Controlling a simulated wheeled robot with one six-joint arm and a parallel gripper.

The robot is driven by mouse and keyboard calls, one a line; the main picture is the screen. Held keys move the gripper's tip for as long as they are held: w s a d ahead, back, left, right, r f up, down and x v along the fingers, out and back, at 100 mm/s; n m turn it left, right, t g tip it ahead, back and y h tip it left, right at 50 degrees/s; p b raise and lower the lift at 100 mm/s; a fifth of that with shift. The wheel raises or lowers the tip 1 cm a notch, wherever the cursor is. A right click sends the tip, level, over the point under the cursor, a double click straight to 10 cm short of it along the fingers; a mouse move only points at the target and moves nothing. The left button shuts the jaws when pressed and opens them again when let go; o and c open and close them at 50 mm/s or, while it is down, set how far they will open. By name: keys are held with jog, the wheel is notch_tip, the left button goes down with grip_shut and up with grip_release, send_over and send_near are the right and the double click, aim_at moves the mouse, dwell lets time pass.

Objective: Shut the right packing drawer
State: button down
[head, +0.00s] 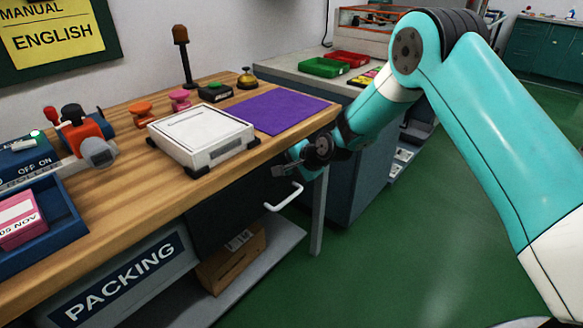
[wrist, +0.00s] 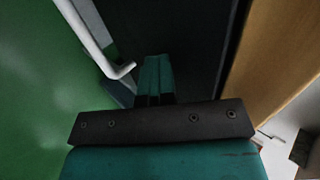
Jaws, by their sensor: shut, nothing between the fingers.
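The right packing drawer (head: 232,206) is a dark front under the right end of the wooden bench, with a pale bar handle (head: 284,199). My gripper (head: 281,171) is at the bench's front edge, just above the handle. In the wrist view its two teal fingers (wrist: 153,70) are together and empty, pointing along the dark drawer face (wrist: 192,45). The handle (wrist: 96,38) lies to the left of the fingers, apart from them. My arm and gripper hide the drawer's right part. I cannot tell how far the drawer stands out.
The wooden bench (head: 120,198) carries a white scale (head: 200,133), a purple mat (head: 282,113) and a blue tray (head: 66,228). A cardboard box (head: 232,262) sits on the lower shelf. A bench leg (head: 318,215) stands at the right. Green floor (head: 400,250) in front is clear.

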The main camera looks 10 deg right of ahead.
jog(key=shift+w+d+r, duration=0.1)
jog(key=shift+w+d, duration=0.05)
jog(key=shift+w, duration=0.25)
jog(key=s+d+f+p+v, duration=0.1)
jog(key=s+f+p+v, duration=0.1)
jog(key=v, duration=1.1)
jog(key=s+a+r+n+g, duration=0.2)
jog(key=s+a+r+n, duration=0.15)
jog(key=s+r, duration=0.2)
jog(key=s+a+r+n+g, duration=0.1)
jog(key=s+a+r+n, duration=0.1)
jog(key=s+r+n, duration=0.3)
jog(key=s+d+r+n+g+h, duration=0.1)
jog(key=s+r+n+g, duration=0.2)
jog(key=s, duration=0.8)
jog(key=s+d+r+n+g+h, duration=0.1)
jog(key=s+r+n, duration=0.3)
jog(key=s, duration=0.7)
notch_tip(320, 180, up, 14)
jog(key=n+p, duration=0.1)
jog(key=p, duration=1.3)
jog(key=shift+s+a+n+p, duration=0.2)
jog(key=shift+s+n+p, duration=0.15)
jog(key=shift+s, duration=0.05)
